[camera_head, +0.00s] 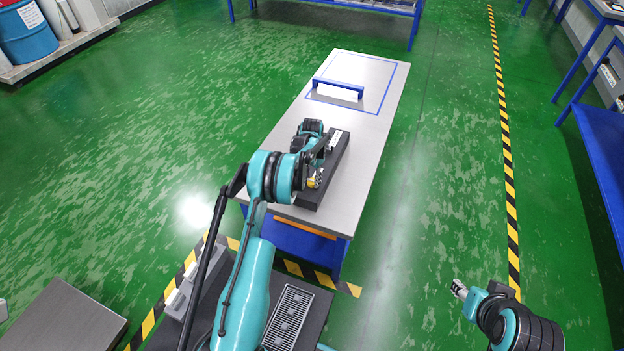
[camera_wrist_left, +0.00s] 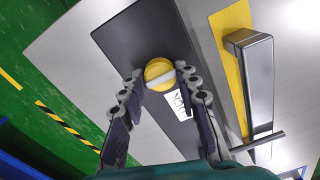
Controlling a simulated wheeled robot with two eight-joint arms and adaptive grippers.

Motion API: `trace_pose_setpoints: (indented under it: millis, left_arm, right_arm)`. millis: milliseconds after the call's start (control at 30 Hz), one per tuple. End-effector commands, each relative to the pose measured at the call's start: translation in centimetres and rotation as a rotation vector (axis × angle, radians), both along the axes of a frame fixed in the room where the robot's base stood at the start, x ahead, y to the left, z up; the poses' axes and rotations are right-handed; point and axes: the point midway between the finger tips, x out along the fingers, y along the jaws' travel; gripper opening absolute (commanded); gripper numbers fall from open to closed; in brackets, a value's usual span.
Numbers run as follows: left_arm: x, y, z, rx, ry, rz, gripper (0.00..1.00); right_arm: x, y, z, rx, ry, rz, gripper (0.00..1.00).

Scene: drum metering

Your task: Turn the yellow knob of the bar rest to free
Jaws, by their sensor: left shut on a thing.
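The yellow knob (camera_wrist_left: 158,73) is round, with a pale bar across its face, and sits on a dark plate (camera_wrist_left: 125,40) in the left wrist view. My left gripper (camera_wrist_left: 160,77) is shut on the knob, one finger on each side of it. A white label (camera_wrist_left: 178,104) with dark lettering lies beside the knob, partly behind a finger, too small to read surely. In the head view the knob (camera_head: 312,183) shows as a small yellow patch at the near end of the dark base (camera_head: 338,160), mostly hidden by my left arm. My right gripper (camera_head: 459,289) is away from the table, at lower right.
The pale table (camera_head: 370,130) carries a blue-topped stand (camera_head: 338,88) inside a blue outline at its far end. In the left wrist view a metal bar (camera_wrist_left: 250,80) stands over a yellow patch beside the dark plate. Green floor lies open on both sides.

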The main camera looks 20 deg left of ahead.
Motion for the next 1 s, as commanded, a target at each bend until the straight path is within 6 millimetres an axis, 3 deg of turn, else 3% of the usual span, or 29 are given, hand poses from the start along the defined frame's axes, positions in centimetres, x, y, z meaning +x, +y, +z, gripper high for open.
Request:
trace_pose_setpoints:
  millis: [233,267,300,333,700,867,1000]
  left_arm:
    - [0.0,0.0,0.0,0.000,0.000,-0.001,0.02]
    - [0.0,0.0,0.0,0.000,0.000,-0.001,0.39]
    - [0.0,0.0,0.0,0.000,0.000,-0.001,0.50]
    - [0.0,0.0,0.0,0.000,0.000,-0.001,0.52]
    - [0.0,0.0,0.6,0.000,0.000,0.000,0.52]
    - [0.0,0.0,3.1,0.000,0.000,0.000,0.52]
    - [0.0,0.0,6.3,0.000,0.000,0.000,0.52]
  right_arm:
    - [0.0,0.0,0.0,0.000,0.000,0.000,0.40]
    - [0.0,0.0,0.0,0.000,0.000,0.000,0.40]
    - [0.0,0.0,0.0,0.000,0.000,0.000,0.40]
    - [0.0,0.0,0.0,0.000,0.000,0.000,0.40]
    - [0.0,0.0,0.0,0.000,0.000,0.000,0.40]
    - [0.0,0.0,0.0,0.000,0.000,0.000,0.40]
    - [0.0,0.0,0.0,0.000,0.000,0.000,0.40]
